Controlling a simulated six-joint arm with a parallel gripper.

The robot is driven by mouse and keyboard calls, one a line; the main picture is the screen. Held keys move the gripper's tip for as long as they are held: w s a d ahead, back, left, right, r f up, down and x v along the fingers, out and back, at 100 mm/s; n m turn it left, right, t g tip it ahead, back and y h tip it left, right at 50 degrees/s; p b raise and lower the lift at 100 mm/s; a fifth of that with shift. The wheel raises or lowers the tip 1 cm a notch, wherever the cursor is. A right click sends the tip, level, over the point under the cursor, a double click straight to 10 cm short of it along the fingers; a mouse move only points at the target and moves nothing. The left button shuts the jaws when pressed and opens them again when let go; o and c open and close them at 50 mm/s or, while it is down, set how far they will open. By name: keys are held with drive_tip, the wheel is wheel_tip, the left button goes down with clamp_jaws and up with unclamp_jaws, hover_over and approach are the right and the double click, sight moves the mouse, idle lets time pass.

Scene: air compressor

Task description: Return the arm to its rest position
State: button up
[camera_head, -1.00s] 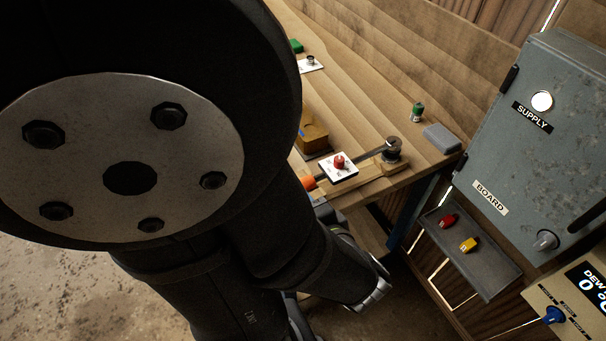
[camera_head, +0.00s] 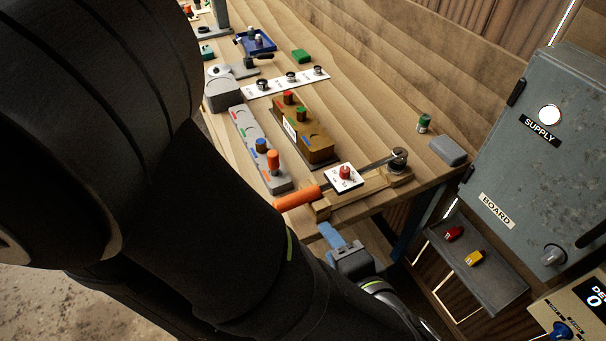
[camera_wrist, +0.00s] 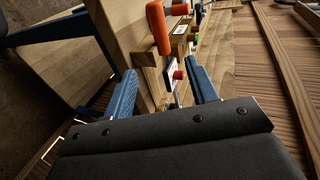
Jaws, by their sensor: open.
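My gripper shows in the wrist view (camera_wrist: 163,95) with its two blue fingers spread apart and nothing between them that I can see held. In the head view its blue finger (camera_head: 333,236) shows just off the bench's front edge, below the orange-handled lever (camera_head: 298,198). My black arm fills the left and lower middle of the head view and hides part of the bench and floor. In the wrist view the orange handle (camera_wrist: 158,28) stands beyond the fingers, and a red knob (camera_wrist: 178,74) shows between them, farther off.
The wooden bench (camera_head: 385,105) carries a white plate with a red knob (camera_head: 345,172), a brown block with coloured knobs (camera_head: 305,135), a grey strip with coloured pegs (camera_head: 250,140) and a blue tray (camera_head: 262,48). A grey supply cabinet (camera_head: 560,160) and shelf (camera_head: 490,285) stand right.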

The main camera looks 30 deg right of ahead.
drive_tip(key=shift+v, duration=0.75)
drive_tip(key=x, duration=1.1)
drive_tip(key=shift+w, duration=0.25)
drive_tip(key=shift+f, duration=0.15)
drive_tip(key=shift+s, duration=0.1)
idle(0.4)
